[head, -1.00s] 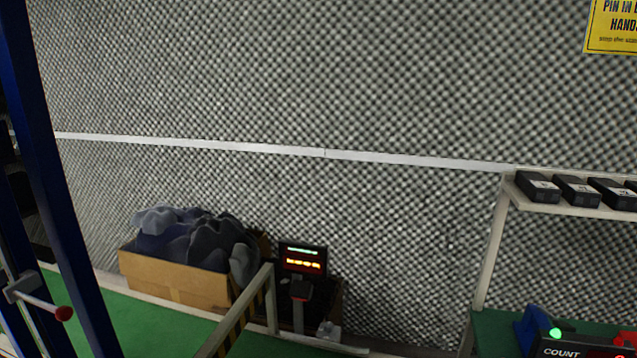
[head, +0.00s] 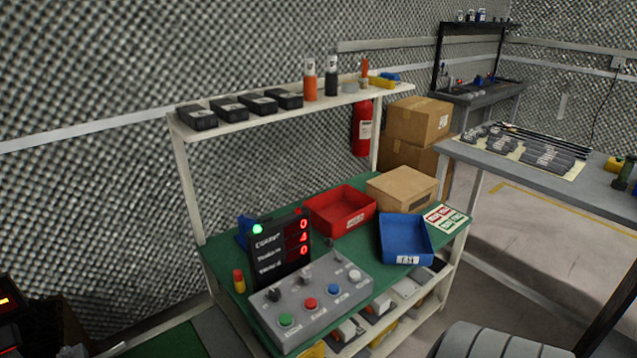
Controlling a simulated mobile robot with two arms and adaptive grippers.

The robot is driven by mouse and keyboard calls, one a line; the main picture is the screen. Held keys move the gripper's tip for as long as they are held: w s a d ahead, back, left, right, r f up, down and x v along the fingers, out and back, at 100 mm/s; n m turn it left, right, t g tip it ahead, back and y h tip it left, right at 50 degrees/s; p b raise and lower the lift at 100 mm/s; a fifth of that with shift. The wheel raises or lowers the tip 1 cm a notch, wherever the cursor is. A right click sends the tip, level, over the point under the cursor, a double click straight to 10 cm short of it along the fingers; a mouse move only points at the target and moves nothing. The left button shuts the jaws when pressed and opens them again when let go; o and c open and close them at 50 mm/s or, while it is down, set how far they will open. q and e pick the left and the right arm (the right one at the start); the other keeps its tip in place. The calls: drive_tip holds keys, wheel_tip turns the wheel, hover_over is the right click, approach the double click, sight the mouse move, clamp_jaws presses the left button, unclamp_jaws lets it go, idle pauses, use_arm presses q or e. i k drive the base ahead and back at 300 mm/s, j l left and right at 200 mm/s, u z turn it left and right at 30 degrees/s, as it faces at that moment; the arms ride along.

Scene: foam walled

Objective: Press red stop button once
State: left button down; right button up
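The red stop button (head: 310,304) sits on a grey control box (head: 326,316) at the front edge of a green-topped bench. A green button (head: 286,320) is to its left, and a blue button (head: 334,289) and a white button (head: 354,275) are to its right. Small labels lie in front of the buttons, too small to read. A dark counter display (head: 281,249) with red digits and a lit green lamp stands behind the box. Neither of my grippers shows in the head view.
A red bin (head: 340,213), a blue bin (head: 405,240) and a cardboard box (head: 401,188) stand on the bench. An upper shelf (head: 240,125) holds black cases and bottles. A grey table (head: 590,185) stands at the right. A dark rounded ribbed object (head: 490,340) fills the bottom right.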

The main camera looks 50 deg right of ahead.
sight(311, 304)
drive_tip(key=z, duration=1.5)
